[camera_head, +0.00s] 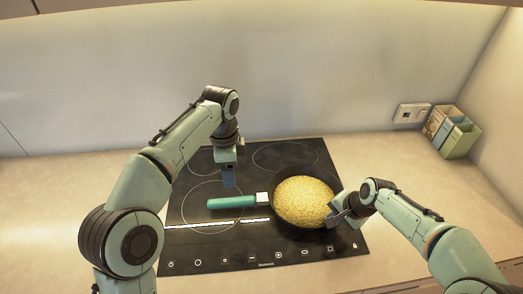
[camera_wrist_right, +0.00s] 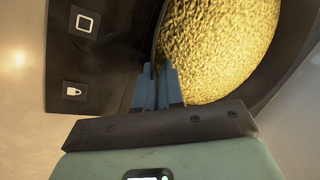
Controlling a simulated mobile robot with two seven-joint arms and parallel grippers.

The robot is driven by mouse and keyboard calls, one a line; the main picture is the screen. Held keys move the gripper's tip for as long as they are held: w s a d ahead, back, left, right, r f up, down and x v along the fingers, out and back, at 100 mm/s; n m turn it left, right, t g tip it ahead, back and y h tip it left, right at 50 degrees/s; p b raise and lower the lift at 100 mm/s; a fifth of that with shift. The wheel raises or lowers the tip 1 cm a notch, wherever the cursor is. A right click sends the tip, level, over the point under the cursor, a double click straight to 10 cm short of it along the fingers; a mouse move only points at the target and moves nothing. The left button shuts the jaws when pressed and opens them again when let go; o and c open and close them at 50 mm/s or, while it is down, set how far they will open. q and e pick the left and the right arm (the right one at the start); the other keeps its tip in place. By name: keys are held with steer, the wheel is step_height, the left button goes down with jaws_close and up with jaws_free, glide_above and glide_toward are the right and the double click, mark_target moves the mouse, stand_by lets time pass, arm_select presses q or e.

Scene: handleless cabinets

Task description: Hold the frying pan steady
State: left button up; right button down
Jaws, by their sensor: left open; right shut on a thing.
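A frying pan (camera_head: 274,215) with a teal handle (camera_head: 232,202) sits on the black cooktop. Its handle points left. The pan is filled with a yellow, grainy food (camera_head: 303,201), which also fills much of the right wrist view (camera_wrist_right: 215,45). My right gripper (camera_head: 335,214) is at the pan's right front rim. In the right wrist view its blue fingers (camera_wrist_right: 158,80) are shut on the rim, one on each side. My left gripper (camera_head: 228,178) is open and empty, pointing down above the cooktop, a little behind the pan's handle.
The black cooktop (camera_head: 215,250) has marked cooking zones and touch symbols along its front edge. The counter (camera_head: 60,190) left of the cooktop is clear.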

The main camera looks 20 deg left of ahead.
stand_by(0.4)
steer(key=c, duration=1.2)
jaws_free()
steer(key=shift+r, duration=0.1)
steer(key=shift+c, duration=0.2)
steer(key=shift+o, duration=0.3)
steer(key=shift+f, duration=0.2)
steer(key=v, duration=1.2)
steer(key=d+f+h, duration=0.1)
steer(key=d+f, duration=0.1)
steer(key=d, duration=0.7)
steer(key=s+d+f+m+h, duration=0.1)
steer(key=d+f+h, duration=0.1)
steer(key=d, duration=0.6)
steer(key=s+d+f+m+h, duration=0.1)
steer(key=d+f, duration=0.2)
steer(key=d, duration=0.6)
steer(key=shift+d+f, duration=0.15)
steer(key=shift+d, duration=0.15)
steer(key=shift+s+d+f+h, duration=0.2)
steer(key=shift+d+h, duration=0.1)
steer(key=shift+d, duration=0.4)
